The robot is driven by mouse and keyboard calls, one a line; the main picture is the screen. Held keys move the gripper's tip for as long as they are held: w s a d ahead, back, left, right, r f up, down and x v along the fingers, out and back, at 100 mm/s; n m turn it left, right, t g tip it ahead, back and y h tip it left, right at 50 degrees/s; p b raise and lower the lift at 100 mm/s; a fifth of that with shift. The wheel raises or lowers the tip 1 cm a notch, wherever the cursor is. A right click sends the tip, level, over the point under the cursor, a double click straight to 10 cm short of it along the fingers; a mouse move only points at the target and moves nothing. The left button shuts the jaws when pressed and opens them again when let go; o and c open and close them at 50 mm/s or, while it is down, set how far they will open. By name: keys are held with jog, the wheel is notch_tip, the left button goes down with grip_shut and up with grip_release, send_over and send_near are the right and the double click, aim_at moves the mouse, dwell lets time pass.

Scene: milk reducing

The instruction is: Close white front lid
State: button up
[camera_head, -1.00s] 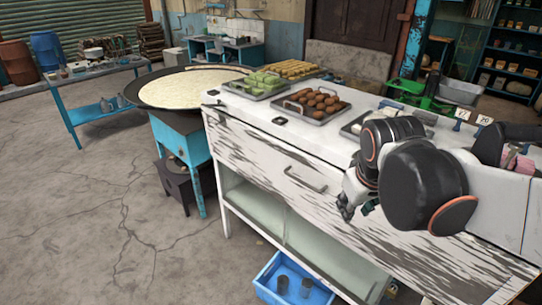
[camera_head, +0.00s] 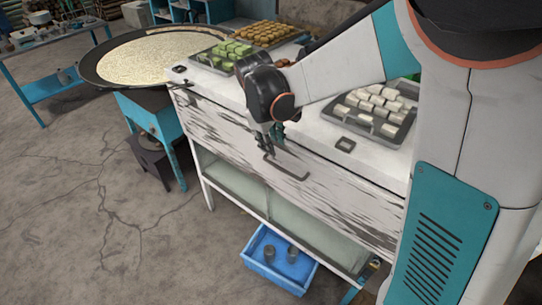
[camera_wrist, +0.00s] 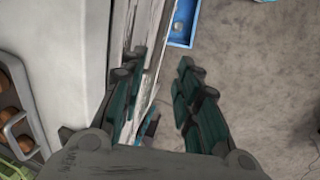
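The white front lid (camera_head: 235,128) is the worn, streaked front panel of the white counter, with a metal handle (camera_head: 285,168) on it. An open shelf space with greenish panes shows below it. My gripper (camera_head: 272,146) is at the lid's upper front, just above and beside the handle; I cannot tell if it touches. In the wrist view my gripper (camera_wrist: 162,62) points down with its two green fingers apart and nothing clearly held. The lid's streaked edge (camera_wrist: 152,78) runs behind and beside the left finger. The handle is not clearly visible there.
On the countertop are a tray of green sweets (camera_head: 226,52), a tray of yellow sweets (camera_head: 258,33) and a tray of white cubes (camera_head: 372,108). A blue crate (camera_head: 255,268) with dark cups is on the floor below. A large round pan (camera_head: 150,57) stands left. Floor in front is open.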

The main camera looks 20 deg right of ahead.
aim_at(279, 167)
jog(key=b+x, duration=0.2)
jog(key=x, duration=1)
jog(key=shift+w+d+b, duration=0.1)
jog(key=shift+d+b, duration=0.05)
jog(key=shift+b, duration=0.15)
jog(key=shift+c, duration=0.4)
jog(key=shift+r, duration=0.1)
grip_shut()
